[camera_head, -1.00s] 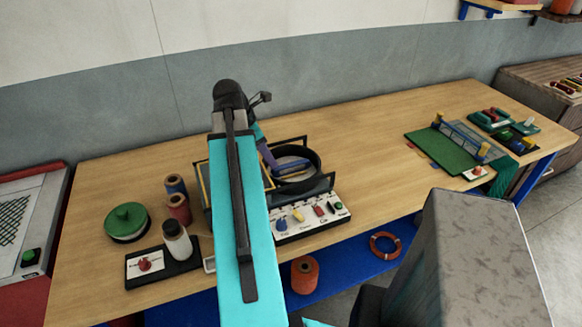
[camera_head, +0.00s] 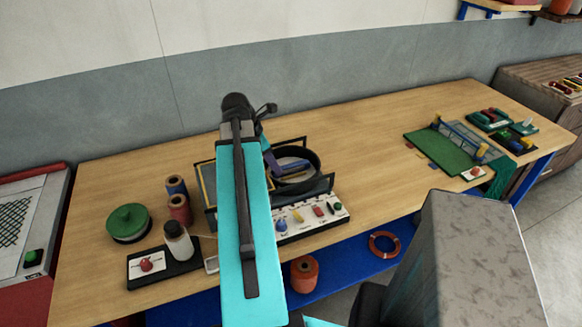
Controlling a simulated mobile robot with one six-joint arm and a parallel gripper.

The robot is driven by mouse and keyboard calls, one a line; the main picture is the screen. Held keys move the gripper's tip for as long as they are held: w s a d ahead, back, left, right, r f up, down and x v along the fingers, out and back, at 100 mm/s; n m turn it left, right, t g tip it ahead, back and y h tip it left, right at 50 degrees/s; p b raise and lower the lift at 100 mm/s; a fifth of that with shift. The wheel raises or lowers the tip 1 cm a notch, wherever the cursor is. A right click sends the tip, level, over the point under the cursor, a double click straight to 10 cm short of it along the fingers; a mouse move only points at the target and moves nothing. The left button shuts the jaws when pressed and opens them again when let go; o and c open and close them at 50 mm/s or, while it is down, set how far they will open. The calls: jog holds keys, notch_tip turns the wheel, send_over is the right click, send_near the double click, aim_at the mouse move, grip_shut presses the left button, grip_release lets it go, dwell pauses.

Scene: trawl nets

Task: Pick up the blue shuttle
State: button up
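A blue, elongated piece that looks like the blue shuttle (camera_head: 292,164) lies inside a round black bowl (camera_head: 314,180) on the table, beside a yellowish piece (camera_head: 293,173). It is small and partly covered, so its outline is unclear. My turquoise arm reaches over the table from the front.
The bowl stands in a dark-framed rig behind a white panel (camera_head: 312,221) with coloured pieces. Spools (camera_head: 179,208), a white bottle (camera_head: 178,241) and a green-lidded pot (camera_head: 127,222) stand left. A green board (camera_head: 440,150) lies right. The table between bowl and board is mostly clear.

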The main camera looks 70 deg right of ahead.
jog(key=shift+x, duration=1.1)
grip_shut()
